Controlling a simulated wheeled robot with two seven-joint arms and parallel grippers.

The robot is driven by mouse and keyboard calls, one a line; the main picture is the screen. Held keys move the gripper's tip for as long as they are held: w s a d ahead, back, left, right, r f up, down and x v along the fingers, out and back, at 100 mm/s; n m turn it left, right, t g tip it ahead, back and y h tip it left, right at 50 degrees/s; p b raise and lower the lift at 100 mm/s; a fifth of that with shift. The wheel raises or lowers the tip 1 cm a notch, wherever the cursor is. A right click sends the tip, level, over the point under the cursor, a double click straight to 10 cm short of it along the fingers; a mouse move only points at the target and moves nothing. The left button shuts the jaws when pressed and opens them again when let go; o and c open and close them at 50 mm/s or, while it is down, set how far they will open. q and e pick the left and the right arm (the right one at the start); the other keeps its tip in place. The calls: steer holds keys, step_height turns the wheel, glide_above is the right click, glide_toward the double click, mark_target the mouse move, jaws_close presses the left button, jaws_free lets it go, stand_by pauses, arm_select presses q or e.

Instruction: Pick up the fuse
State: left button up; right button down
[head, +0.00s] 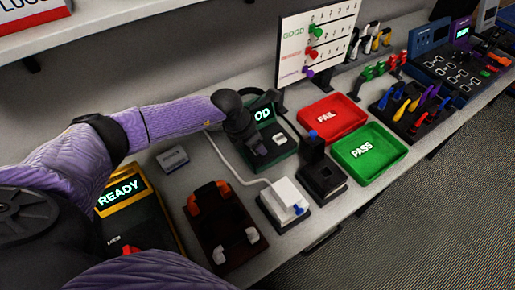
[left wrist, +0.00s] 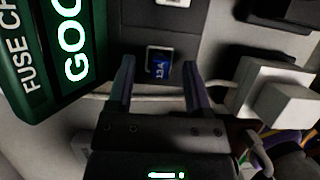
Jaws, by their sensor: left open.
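The fuse (left wrist: 161,69) is a small blue piece marked 13A, seated in a dark slot of the fuse checker in the left wrist view. My left gripper (left wrist: 158,66) is open, with one finger on each side of the fuse in that view and no visible grip on it. The green fuse checker (left wrist: 40,60) shows a lit GOOD display. In the head view my left gripper (head: 243,122) is over the checker (head: 287,152), partly covering its display, and I cannot make out the fuse clearly. My right gripper is not in view.
A red FAIL tray (head: 322,131) and green PASS tray (head: 392,160) lie right of the checker. A black block (head: 322,182) and a white plug unit (head: 285,192) with a cable stand in front. A READY device (head: 122,195) and a brown fixture (head: 222,230) are nearer.

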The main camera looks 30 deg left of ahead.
arm_select(q)
steer(key=shift+w+d+f, duration=0.1)
steer(key=shift+f, duration=0.25)
steer(key=shift+r, duration=0.1)
jaws_close()
step_height(320, 180, up, 13)
steer(key=p, duration=0.4)
